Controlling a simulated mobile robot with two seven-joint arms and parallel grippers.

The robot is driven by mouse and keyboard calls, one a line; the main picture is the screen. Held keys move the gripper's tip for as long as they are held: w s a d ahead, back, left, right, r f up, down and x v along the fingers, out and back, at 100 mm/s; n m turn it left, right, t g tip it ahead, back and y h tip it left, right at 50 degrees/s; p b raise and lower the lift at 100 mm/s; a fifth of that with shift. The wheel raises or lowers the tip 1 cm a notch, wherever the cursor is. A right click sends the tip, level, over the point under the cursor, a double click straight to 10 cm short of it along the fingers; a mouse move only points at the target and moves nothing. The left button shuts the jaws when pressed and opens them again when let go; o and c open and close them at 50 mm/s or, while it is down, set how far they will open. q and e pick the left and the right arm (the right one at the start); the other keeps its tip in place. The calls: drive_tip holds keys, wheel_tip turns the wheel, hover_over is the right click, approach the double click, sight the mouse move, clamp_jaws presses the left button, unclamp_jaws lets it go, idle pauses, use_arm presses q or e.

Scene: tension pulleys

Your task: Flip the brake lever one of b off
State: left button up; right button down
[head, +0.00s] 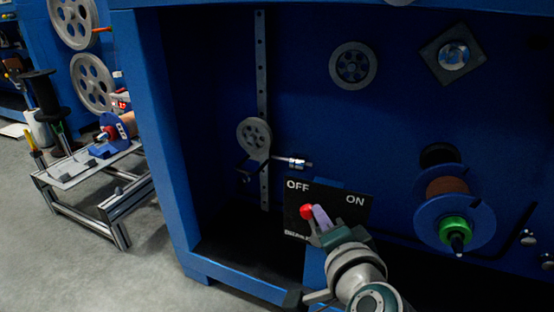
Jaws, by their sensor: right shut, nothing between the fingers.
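The brake lever shows as a red knob (306,211) in front of a black panel (356,213) marked OFF at its left and ON at its right. The knob is at the left part of the panel, below the word OFF. My right gripper (319,216) comes in from the lower right, shut and empty. Its fingertips are right beside the knob, on its right side; I cannot tell whether they touch it. The lever's shaft is hidden behind the gripper. My left gripper is not in view.
The panel sits inside a blue machine frame (168,150). A spool with a blue flange and green hub (455,229) is at the right. A grey pulley (254,137) is above left. A low metal cart (110,207) stands outside at the left, with bare floor in front.

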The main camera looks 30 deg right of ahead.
drive_tip(key=shift+w+a, duration=0.65)
drive_tip(key=shift+w, duration=0.2)
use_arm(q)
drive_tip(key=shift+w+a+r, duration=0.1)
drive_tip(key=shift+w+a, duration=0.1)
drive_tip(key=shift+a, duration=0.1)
use_arm(e)
drive_tip(key=shift+w+a+f, duration=0.15)
drive_tip(key=shift+a, duration=0.1)
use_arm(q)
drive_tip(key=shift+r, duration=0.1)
